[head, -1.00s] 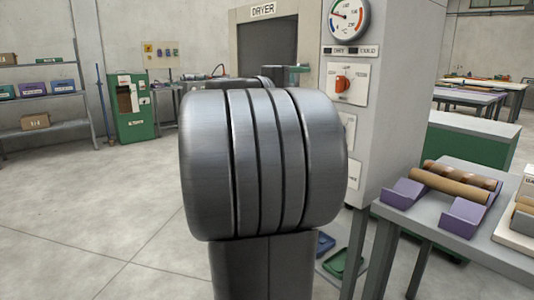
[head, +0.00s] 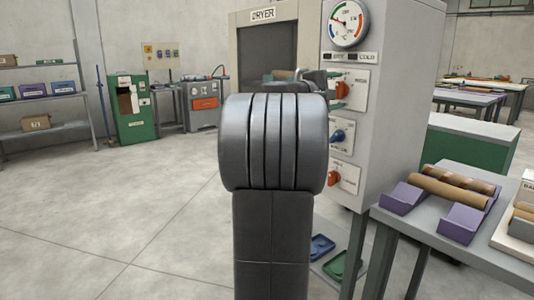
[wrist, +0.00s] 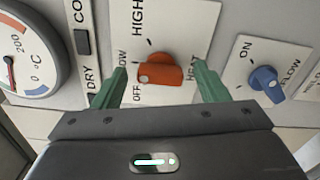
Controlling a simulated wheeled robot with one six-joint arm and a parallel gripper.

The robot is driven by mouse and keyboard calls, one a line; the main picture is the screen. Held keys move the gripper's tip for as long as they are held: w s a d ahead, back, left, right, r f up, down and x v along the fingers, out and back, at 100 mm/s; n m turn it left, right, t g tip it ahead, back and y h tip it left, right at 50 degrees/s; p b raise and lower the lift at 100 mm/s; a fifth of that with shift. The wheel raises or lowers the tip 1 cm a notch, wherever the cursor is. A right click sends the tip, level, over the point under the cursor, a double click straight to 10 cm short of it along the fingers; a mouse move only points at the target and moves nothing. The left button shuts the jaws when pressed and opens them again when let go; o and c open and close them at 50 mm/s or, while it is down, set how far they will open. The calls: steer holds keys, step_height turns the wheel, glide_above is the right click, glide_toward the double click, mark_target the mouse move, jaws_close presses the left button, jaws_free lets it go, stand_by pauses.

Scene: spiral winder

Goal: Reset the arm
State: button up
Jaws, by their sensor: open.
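My gripper (wrist: 162,88) is open in the wrist view, its two green fingers on either side of the red-orange HEAT knob (wrist: 160,70). Gaps show between the knob and both fingers, and the fingers hold nothing. The knob's plate reads OFF, LOW and HIGH. In the head view my large dark arm link fills the middle, and the wrist lies behind it, close to the dryer's control panel. The fingers are mostly hidden there. The upper red knob (head: 342,90) shows just right of the wrist.
The panel also carries a blue knob (head: 337,136), a lower red knob (head: 334,177) and a gauge (head: 348,22). The dryer opening (head: 267,45) is behind my arm. A table (head: 475,238) at right holds tubes (head: 447,190) on purple cradles. Open floor lies left.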

steer(key=n+p, duration=0.1)
steer(key=p, duration=0.1)
steer(key=n+p, duration=0.3)
steer(key=p, duration=0.1)
steer(key=shift+r+n+p, duration=0.3)
steer(key=shift+p, duration=0.1)
steer(key=n+p, duration=0.4)
steer(key=p, duration=0.4)
steer(key=shift+a+n+p, duration=0.1)
steer(key=shift+n+p, duration=0.2)
steer(key=shift+n, duration=0.1)
steer(key=v, duration=0.5)
steer(key=shift+s+a+f+b, duration=0.15)
steer(key=shift+s+a+b, duration=0.05)
steer(key=shift+a+b, duration=0.15)
steer(key=shift+f, duration=0.1)
